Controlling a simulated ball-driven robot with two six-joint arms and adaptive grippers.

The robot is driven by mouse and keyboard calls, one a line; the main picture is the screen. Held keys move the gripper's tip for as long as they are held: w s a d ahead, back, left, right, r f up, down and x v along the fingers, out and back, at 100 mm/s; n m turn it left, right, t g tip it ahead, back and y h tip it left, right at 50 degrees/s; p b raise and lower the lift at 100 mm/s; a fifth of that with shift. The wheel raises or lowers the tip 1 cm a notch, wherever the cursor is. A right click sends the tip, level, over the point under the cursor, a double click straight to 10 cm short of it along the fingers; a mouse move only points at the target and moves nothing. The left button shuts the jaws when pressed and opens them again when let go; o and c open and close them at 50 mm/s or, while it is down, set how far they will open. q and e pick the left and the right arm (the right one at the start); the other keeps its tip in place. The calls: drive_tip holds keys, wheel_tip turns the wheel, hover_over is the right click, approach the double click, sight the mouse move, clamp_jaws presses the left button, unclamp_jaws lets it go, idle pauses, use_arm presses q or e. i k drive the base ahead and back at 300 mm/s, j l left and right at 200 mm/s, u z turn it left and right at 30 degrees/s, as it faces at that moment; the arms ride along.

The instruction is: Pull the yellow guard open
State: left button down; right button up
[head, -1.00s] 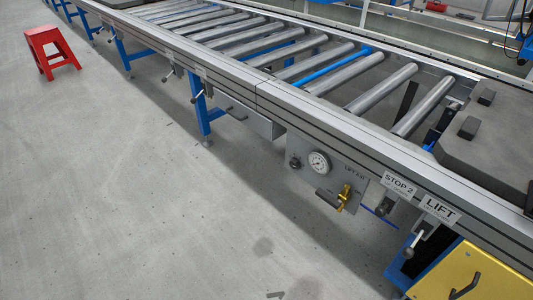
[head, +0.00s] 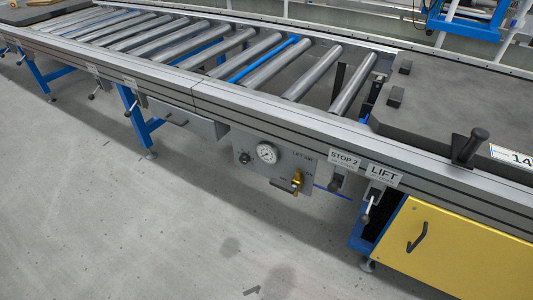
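The yellow guard (head: 450,250) is a flat yellow panel at the lower right of the head view, below the conveyor's side rail. A black handle (head: 417,237) is fixed near its left end. The guard's right part is cut off by the picture edge. It appears flush under the rail, with a blue frame post (head: 377,232) at its left. Neither of my grippers is in view.
The roller conveyor (head: 180,72) runs across the top, with a dark plate (head: 445,95) at right. Labels "STOP 2" and "LIFT" (head: 384,174), levers and a gauge panel (head: 267,153) sit left of the guard. The grey floor (head: 120,220) in front is clear.

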sight(464, 258)
drive_tip(key=z, duration=2)
